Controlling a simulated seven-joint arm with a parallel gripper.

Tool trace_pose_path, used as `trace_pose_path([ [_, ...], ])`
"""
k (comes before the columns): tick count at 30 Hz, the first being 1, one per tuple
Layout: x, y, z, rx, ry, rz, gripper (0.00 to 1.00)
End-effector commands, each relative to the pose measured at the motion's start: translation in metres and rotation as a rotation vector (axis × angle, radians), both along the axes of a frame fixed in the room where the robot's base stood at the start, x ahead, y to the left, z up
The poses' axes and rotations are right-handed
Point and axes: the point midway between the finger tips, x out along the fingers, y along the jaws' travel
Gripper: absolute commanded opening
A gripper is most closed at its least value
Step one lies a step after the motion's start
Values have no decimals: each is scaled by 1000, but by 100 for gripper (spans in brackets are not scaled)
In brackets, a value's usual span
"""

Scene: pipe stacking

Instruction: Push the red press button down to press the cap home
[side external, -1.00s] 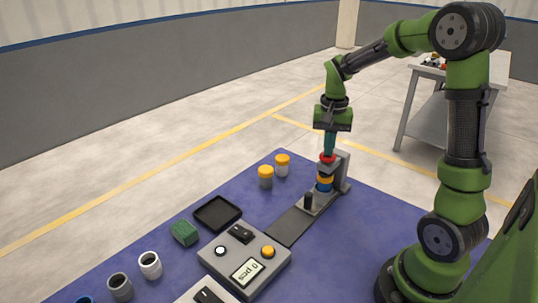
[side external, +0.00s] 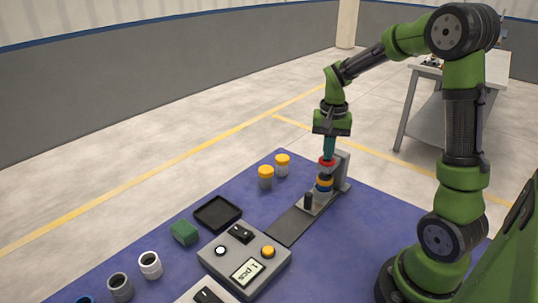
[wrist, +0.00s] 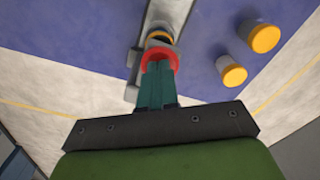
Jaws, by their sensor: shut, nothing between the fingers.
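My gripper (side external: 329,155) points straight down at the press, with its teal fingers shut together and nothing between them. The fingertips touch, or nearly touch, the top of the red press button (side external: 327,161). In the wrist view the red button (wrist: 146,62) shows as a ring around the fingertips, which hide its middle. An orange-yellow cap (side external: 324,182) sits below the button in the press, with blue showing around it. Whether the cap is fully seated cannot be told at this size. The grey press stand (side external: 343,168) rises behind the button.
Two yellow-capped containers (side external: 265,172) (side external: 282,161) stand left of the press. A grey control box (side external: 220,262) has a display reading "1 pcs". A black tray (side external: 217,213), green block (side external: 184,232) and open pipe pieces (side external: 150,264) lie toward the front left.

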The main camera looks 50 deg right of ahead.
Motion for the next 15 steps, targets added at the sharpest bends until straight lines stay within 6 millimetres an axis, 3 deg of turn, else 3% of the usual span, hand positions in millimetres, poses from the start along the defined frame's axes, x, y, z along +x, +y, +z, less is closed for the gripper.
trace_pose_path([
  [7,0,1,1,1,2,1,0],
  [15,0,1,23,1,1,1,0],
])
